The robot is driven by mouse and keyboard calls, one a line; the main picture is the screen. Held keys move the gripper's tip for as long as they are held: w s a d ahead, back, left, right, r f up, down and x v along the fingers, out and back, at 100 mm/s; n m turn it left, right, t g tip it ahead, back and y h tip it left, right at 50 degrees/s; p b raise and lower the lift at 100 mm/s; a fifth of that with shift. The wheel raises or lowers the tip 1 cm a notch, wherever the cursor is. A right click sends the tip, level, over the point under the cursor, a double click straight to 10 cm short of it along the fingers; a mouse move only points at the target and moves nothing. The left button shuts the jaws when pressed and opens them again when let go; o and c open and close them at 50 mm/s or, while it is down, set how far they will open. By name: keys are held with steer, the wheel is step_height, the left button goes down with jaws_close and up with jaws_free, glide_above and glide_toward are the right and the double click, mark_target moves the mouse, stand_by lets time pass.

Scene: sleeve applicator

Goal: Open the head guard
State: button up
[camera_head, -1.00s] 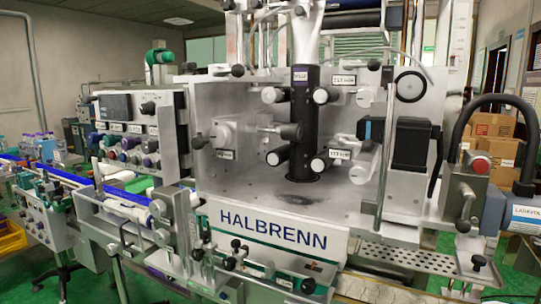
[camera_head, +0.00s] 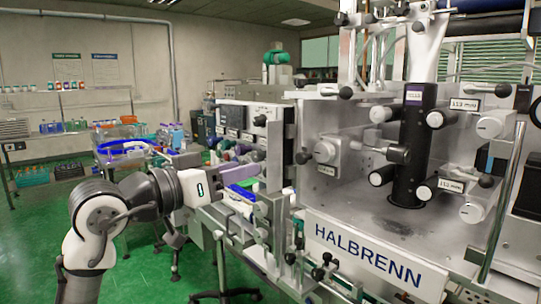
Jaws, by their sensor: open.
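The sleeve applicator's head stands at the right, with a black upright column (camera_head: 411,150) and several white rollers around it. The head guard looks like a clear panel in front of the head, edged by a slanted metal bar (camera_head: 503,205) near the right edge. The panel itself is hard to make out, and I cannot tell whether it is fully shut. My gripper (camera_head: 232,197) is at the end of my white and black arm, left of the machine. Its fingers are small against the machine parts behind. It is apart from the guard and holds nothing that I can see.
A front plate (camera_head: 365,255) marked HALBRENN juts out below the head. A control box (camera_head: 250,130) with knobs and a conveyor stand behind my gripper. Shelves (camera_head: 70,90) line the far left wall. Green floor (camera_head: 40,215) is clear at the left.

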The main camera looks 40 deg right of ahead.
mark_target(299, 159)
steer(key=d+p, duration=0.1)
steer(key=d, duration=0.3)
steer(key=d+p, duration=0.2)
steer(key=d, duration=0.3)
steer(key=d+p, duration=0.1)
steer(key=d, duration=0.4)
steer(key=shift+w+d+f, duration=0.15)
steer(key=shift+w+f, duration=0.15)
steer(key=shift+w, duration=0.1)
jaws_close()
